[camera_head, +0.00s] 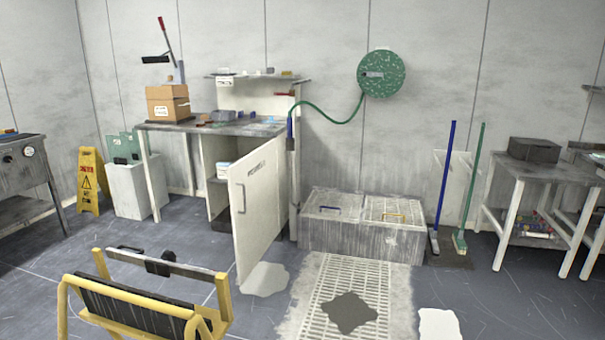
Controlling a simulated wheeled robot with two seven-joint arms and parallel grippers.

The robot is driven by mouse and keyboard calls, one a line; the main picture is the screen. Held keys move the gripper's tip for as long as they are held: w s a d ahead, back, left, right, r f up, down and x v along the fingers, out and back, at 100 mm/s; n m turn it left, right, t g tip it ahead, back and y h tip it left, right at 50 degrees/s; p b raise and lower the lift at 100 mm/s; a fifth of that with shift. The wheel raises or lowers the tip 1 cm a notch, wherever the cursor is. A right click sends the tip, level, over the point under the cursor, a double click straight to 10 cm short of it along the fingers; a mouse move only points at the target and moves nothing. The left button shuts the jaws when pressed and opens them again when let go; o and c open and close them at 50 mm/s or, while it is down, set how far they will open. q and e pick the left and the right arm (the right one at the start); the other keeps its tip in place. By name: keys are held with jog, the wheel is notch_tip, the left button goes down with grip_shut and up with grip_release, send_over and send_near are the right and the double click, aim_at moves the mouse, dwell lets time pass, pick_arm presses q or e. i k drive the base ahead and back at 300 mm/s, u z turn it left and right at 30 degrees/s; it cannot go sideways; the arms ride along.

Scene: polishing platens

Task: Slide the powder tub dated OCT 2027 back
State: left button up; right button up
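No tub with a readable OCT 2027 date can be made out. The bench cabinet's white door (258,212) stands open. On a shelf inside the cabinet is a small white and blue item (223,170), too small to identify or read. Small items also lie on the bench top (160,125) and on the raised shelf (256,77) above it; no label there can be read. Neither of my grippers is in view.
A yellow-framed object (205,318) stands in the near left foreground. Pale and dark patches (350,312) mark the floor around a grating. A lidded grey chest (345,240) stands against the wall, with brooms (446,180) to its right. A yellow floor sign (88,181) stands left.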

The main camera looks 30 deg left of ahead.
aim_at(221, 166)
jog(key=u, duration=3.65)
jog(key=i, duration=4.6)
jog(key=z, duration=3.25)
jog(key=i, duration=0.2)
jog(key=z, duration=0.1)
